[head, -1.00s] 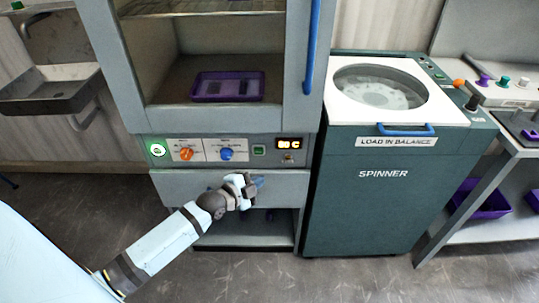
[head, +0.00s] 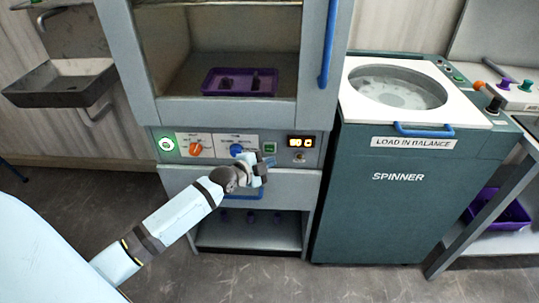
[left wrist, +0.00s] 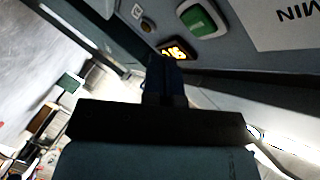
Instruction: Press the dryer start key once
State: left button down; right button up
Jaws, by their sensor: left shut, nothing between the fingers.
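The dryer is a grey cabinet with a control panel (head: 222,160) below its open chamber. A small square green key (head: 269,148) sits on the panel between the blue knob (head: 237,150) and the lit display (head: 301,142). A round green-lit button (head: 166,144) is at the panel's left end. My left gripper (head: 269,163) is shut and empty, its tips just below the square green key. In the left wrist view the green key (left wrist: 199,18) lies beyond the fingers (left wrist: 165,75), with a visible gap in the picture. I cannot tell the tips' exact distance from the panel.
An orange knob (head: 196,149) and a small metal switch (head: 299,157) are also on the panel. A purple tray (head: 240,82) lies in the chamber. The spinner (head: 398,205) stands close on the right, a sink (head: 68,82) on the left.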

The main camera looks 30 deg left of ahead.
aim_at(270, 148)
pick_arm(q)
jog(key=shift+w+a, duration=0.55)
jog(key=shift+w, duration=0.35)
dwell(1.4)
jog(key=shift+w+a, duration=0.2)
jog(key=shift+w, duration=0.15)
jog(key=shift+w+a+b, duration=0.25)
jog(key=shift+w+b, duration=0.05)
dwell(0.7)
jog(key=shift+s+d+p, duration=0.45)
jog(key=shift+s+p, duration=0.25)
jog(key=shift+p, duration=0.05)
